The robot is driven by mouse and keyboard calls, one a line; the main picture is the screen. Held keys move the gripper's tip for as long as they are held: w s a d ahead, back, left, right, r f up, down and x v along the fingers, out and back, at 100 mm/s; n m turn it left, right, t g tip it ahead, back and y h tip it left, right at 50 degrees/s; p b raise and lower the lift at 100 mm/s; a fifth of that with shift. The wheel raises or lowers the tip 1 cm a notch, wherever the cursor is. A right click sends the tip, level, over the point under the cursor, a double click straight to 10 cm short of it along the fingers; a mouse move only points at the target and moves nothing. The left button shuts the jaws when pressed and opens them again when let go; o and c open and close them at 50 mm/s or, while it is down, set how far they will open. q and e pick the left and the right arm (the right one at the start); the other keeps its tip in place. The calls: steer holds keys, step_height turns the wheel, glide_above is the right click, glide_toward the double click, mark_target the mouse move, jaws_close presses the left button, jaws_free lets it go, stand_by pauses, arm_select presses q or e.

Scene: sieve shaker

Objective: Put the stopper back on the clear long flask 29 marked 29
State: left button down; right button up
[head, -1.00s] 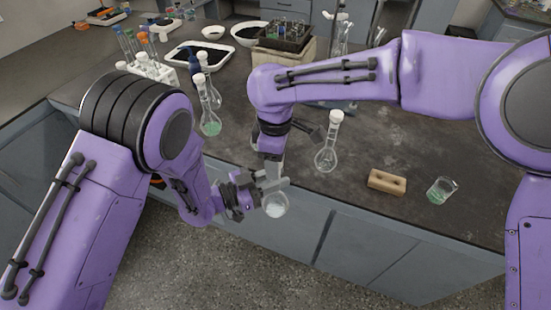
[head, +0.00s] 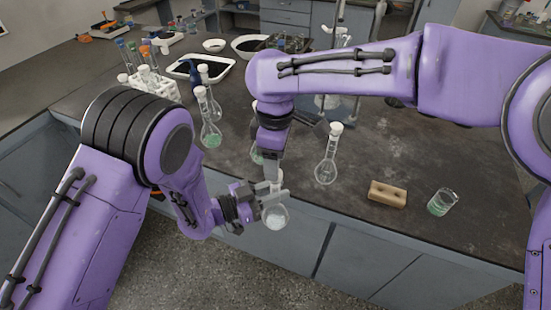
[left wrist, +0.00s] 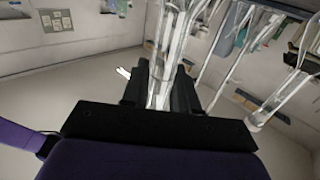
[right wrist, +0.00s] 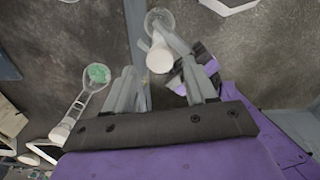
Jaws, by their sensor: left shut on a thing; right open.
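My left gripper (head: 266,202) is shut on the neck of a clear long-necked flask (head: 275,217), held off the counter's front edge, bulb down. In the left wrist view the clear neck (left wrist: 163,85) stands between the fingers. My right gripper (head: 272,165) is open just above the flask's neck. In the right wrist view a white stopper (right wrist: 159,60) is at the top of the held flask, between and beyond the open fingers (right wrist: 163,85). Whether it is fully seated cannot be told. I cannot read the flask's marking.
Stoppered flasks stand on the counter: one with green liquid (head: 211,135), another clear (head: 327,165). A wooden block (head: 387,194) and a beaker with green liquid (head: 442,202) lie to the right. A test tube rack (head: 155,82) is at the left.

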steer(key=w+a+r+m+t+y, duration=0.1)
steer(key=w+a+r+m+y, duration=0.1)
steer(key=a+r+m+y, duration=0.5)
steer(key=w+a+r+m+t+y, duration=0.1)
steer(key=a+r+m+y, duration=0.25)
steer(key=a, duration=0.45)
steer(key=w+r+m+t+y, duration=0.1)
steer(key=w+r+m+t, duration=0.35)
steer(key=w+m, duration=0.3)
steer(key=w+d+f+m+t+h, duration=0.1)
steer(key=d+f+m+h, duration=0.25)
steer(key=d+m, duration=0.4)
steer(key=w+d+f+m+t+h, duration=0.1)
steer(key=w+d+f+m+h, duration=0.25)
steer(key=m, duration=0.65)
steer(key=s+d+f+m+g+h, duration=0.1)
steer(key=s+m+g, duration=0.1)
steer(key=s, duration=0.2)
steer(key=s+d+f+m+g+h, duration=0.1)
steer(key=s+f+m+g+h, duration=0.1)
steer(key=s, duration=0.3)
steer(key=s+d+f+m+g+h, duration=0.1)
steer(key=s+m+g, duration=0.2)
steer(key=s+g, duration=0.1)
steer(key=shift+s+d+f, duration=0.25)
steer(key=shift+s+d, duration=0.1)
steer(key=shift+s, duration=0.35)
steer(key=shift+s+d+g+h, duration=0.15)
steer(key=shift+s+g+h, duration=0.1)
steer(key=shift+s, duration=0.1)
